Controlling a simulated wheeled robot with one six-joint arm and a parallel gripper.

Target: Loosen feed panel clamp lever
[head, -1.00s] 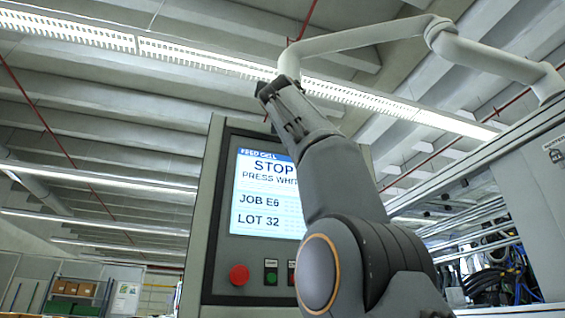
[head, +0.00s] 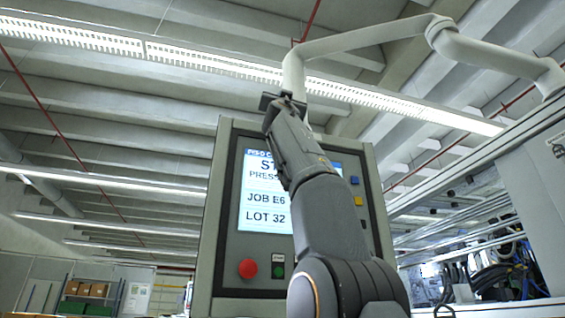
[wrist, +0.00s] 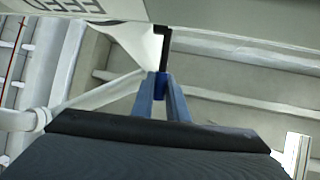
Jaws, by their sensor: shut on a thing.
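The clamp lever (wrist: 165,46) shows in the wrist view as a thin dark bar coming down from beside a pale bracket, with a blue end between my fingertips. My gripper (wrist: 160,88) is shut on that blue end. In the head view my gripper (head: 283,103) is at the top edge of the feed panel (head: 228,170), in front of the foot of the pale support tube. The lever and fingertips are hard to make out there. The panel underside with part of its lettering (wrist: 265,8) fills the top of the wrist view.
The pale support tube (head: 365,38) bends over the panel to the right. A red button (head: 248,268) and a green button (head: 278,271) sit low on the panel. My arm covers part of the screen (head: 262,218). A machine frame with cables (head: 490,275) stands at right.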

